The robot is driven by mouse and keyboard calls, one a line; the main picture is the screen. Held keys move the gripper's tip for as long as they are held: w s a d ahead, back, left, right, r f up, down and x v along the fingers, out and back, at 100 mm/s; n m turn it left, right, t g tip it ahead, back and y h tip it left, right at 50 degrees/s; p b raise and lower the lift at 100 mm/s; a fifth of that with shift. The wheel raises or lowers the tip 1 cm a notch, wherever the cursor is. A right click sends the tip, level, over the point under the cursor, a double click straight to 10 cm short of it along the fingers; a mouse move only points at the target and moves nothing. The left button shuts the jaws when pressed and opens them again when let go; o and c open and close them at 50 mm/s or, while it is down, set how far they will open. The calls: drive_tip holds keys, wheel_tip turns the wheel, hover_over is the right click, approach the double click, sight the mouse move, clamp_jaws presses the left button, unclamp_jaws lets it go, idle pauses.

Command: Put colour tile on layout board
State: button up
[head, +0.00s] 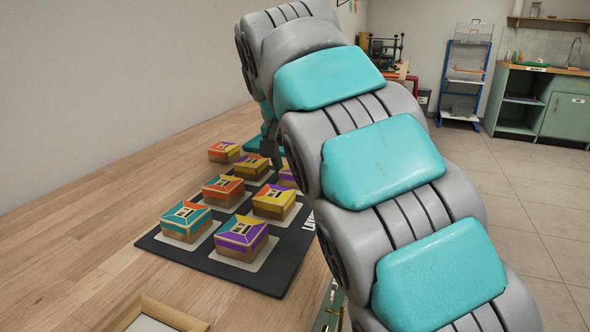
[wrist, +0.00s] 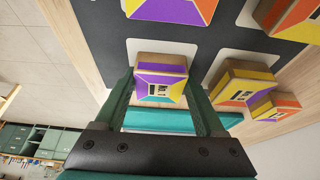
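The colour tile, a box-shaped block with a purple, yellow and teal top (wrist: 160,80), is between the fingers of my gripper (wrist: 161,85) in the wrist view. Both fingers lie close against its sides and appear shut on it. It is over or on a white square of the black layout board (wrist: 95,30), set off toward my gripper; its exact height is unclear. In the head view the purple tile (head: 287,178) is partly hidden by my arm, beside my gripper (head: 273,150). The layout board (head: 262,278) lies on the wooden table, its right part hidden.
Several similar tiles stand on white squares, including a teal-orange one (head: 186,221), a purple-yellow one (head: 241,239) and a yellow one (head: 274,201). A wooden frame (head: 160,312) is in front. The left table area is clear.

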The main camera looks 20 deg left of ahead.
sight(294, 170)
drive_tip(key=o, duration=0.4)
drive_tip(key=shift+r, duration=0.15)
drive_tip(key=shift+v, duration=1.3)
drive_tip(key=shift+s+a+r, duration=0.15)
drive_tip(key=shift+s+r, duration=0.1)
drive_tip(key=shift+r, duration=0.2)
drive_tip(key=shift+s+r, duration=0.25)
drive_tip(key=shift+r, duration=0.4)
drive_tip(key=s, duration=0.4)
drive_tip(key=s+b, duration=0.1)
drive_tip(key=s, duration=0.3)
drive_tip(key=s+b, duration=0.1)
drive_tip(key=s, duration=0.3)
drive_tip(key=shift+a, duration=0.35)
